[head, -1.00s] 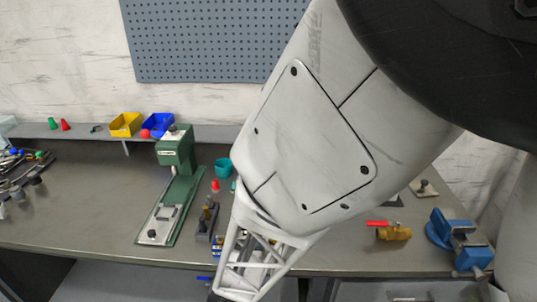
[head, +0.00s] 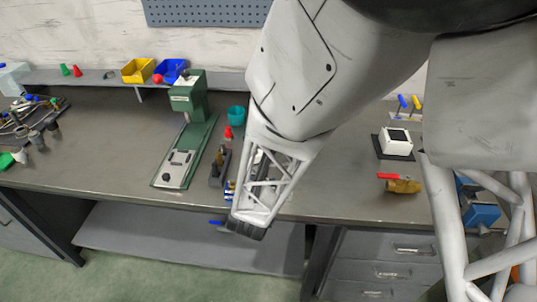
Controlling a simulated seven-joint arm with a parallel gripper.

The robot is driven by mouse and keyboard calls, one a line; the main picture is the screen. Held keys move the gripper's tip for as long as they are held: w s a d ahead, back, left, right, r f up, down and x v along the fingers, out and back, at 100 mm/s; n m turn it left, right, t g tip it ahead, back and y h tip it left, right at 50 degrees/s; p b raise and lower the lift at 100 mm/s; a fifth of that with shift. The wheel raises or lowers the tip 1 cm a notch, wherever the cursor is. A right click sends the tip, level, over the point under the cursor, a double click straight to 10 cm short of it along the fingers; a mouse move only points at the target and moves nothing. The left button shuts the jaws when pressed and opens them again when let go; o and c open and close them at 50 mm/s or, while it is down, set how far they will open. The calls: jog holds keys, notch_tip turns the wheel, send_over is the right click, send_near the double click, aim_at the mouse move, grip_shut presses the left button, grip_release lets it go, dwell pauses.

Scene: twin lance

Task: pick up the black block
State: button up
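I cannot pick out a black block for certain. A dark grey block-like piece (head: 217,168) with small brass parts stands on the workbench, just right of the green press. Another dark shape (head: 262,168) shows only in part behind my lattice forearm. My gripper (head: 246,230) is at the low end of that forearm, in front of the bench's front edge in the picture. It shows only as a dark end piece; its fingers cannot be made out, and nothing is seen held.
The green press (head: 188,140), a teal cup (head: 236,113) and a red-tipped item (head: 228,132) stand near the forearm. A brass valve with a red handle (head: 402,185), a white box (head: 396,141) and a blue vise (head: 480,208) are at right. Bare bench (head: 110,150) lies left of the press.

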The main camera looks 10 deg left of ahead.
jog(key=shift+c, duration=0.3)
jog(key=c, duration=0.6)
jog(key=shift+c, duration=0.2)
jog(key=shift+r, duration=0.15)
jog(key=shift+r, duration=4.85)
jog(key=w+d+r, duration=0.3)
jog(key=w+d, duration=0.2)
jog(key=w, duration=0.4)
jog(key=w+d+r, duration=0.2)
jog(key=w+d, duration=0.3)
jog(key=w, duration=0.4)
jog(key=w+d+r, duration=0.3)
jog(key=w+d, duration=0.2)
jog(key=w, duration=0.4)
jog(key=w+d+r, duration=0.1)
jog(key=w+d, duration=0.6)
jog(key=d, duration=0.5)
jog(key=shift+r, duration=0.35)
